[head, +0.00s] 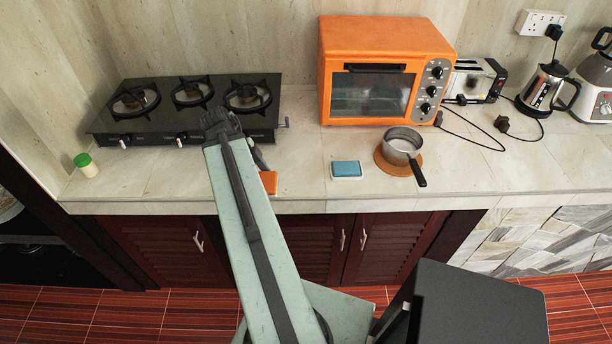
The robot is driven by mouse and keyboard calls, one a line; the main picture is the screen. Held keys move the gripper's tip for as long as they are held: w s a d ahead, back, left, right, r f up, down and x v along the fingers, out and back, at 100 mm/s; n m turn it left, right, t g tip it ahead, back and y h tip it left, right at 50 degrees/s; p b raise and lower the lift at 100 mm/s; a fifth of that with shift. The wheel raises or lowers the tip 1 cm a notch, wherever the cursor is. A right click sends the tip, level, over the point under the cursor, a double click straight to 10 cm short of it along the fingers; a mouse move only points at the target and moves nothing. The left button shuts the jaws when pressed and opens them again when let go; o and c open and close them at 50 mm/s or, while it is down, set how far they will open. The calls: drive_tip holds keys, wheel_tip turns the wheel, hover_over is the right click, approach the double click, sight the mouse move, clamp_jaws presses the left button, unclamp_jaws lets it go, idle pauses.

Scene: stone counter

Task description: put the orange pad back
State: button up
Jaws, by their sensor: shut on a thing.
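The orange pad (269,183) shows just right of my arm, near the front edge of the stone counter. My arm hides its left part. My gripper (260,163) is mostly hidden behind my arm, with a dark finger showing just above the pad. It is shut on the orange pad. I cannot tell whether the pad touches the counter or is held a little above it.
A blue pad (347,171) lies right of the orange pad. A saucepan (402,145) stands on a round orange-brown mat (382,164). An orange oven (385,40), a black gas hob (110,122) and a green-lidded jar (87,167) stand around. The counter's right front is clear.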

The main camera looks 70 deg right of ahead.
drive_tip(key=b, duration=0.1)
hover_over(307, 173)
drive_tip(key=w+a, duration=0.1)
drive_tip(key=w, duration=0.1)
drive_tip(key=shift+s+f, duration=0.15)
drive_tip(key=shift+f, duration=0.55)
drive_tip(key=f+b, duration=0.2)
drive_tip(key=b, duration=0.1)
drive_tip(key=f+b, duration=0.1)
drive_tip(key=f, duration=0.1)
drive_tip(key=shift+s+d, duration=0.2)
drive_tip(key=shift+d, duration=0.1)
drive_tip(key=shift+r, duration=0.25)
drive_tip(key=shift+f, duration=0.2)
drive_tip(key=o, duration=1.2)
drive_tip(key=shift+c, duration=0.2)
drive_tip(key=shift+r, duration=0.15)
